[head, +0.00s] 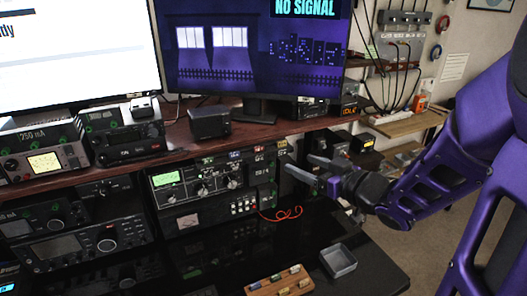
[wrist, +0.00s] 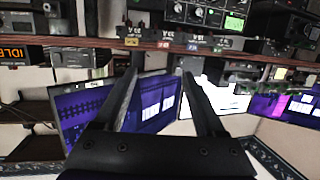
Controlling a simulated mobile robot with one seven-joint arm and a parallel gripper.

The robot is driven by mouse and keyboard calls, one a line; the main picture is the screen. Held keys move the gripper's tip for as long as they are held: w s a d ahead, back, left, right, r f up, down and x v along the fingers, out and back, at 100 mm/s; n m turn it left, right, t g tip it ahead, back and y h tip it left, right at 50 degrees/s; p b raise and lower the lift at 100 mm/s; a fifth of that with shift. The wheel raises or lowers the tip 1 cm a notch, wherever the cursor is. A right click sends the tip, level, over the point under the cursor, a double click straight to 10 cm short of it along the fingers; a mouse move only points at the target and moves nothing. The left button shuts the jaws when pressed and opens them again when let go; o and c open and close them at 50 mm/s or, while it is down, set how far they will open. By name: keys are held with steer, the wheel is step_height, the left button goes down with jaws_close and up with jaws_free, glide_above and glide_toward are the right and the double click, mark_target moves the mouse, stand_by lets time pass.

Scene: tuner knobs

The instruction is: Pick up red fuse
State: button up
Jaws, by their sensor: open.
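I cannot make out the red fuse for sure in either view. A wooden holder (head: 262,289) with several small coloured pieces in it lies at the front of the black desk, and their colours are hard to tell. My gripper (head: 297,166) is open and empty, to the right of the radio with the green display, well above the desk and apart from the holder. In the wrist view my gripper's two fingers (wrist: 160,74) are spread with nothing between them. That view looks upside down towards the shelf and monitors.
A grey open box (head: 338,262) stands right of the holder. The green-display radio (head: 205,185) is under the wooden shelf (head: 75,180), with small coloured tags along the shelf edge. A red cable (head: 285,213) curls beside it. The glossy black desk (head: 335,222) has bare room.

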steer(key=b, duration=0.6)
glide_toward(260, 148)
steer(key=w+a, duration=0.1)
steer(key=w, duration=0.2)
steer(key=w+a+f+b, duration=0.2)
steer(key=a+b, duration=0.1)
steer(key=shift+w, duration=0.4)
steer(key=shift+w+a+r, duration=0.1)
steer(key=shift+w+a, duration=0.15)
steer(key=shift+w, duration=0.15)
jaws_close()
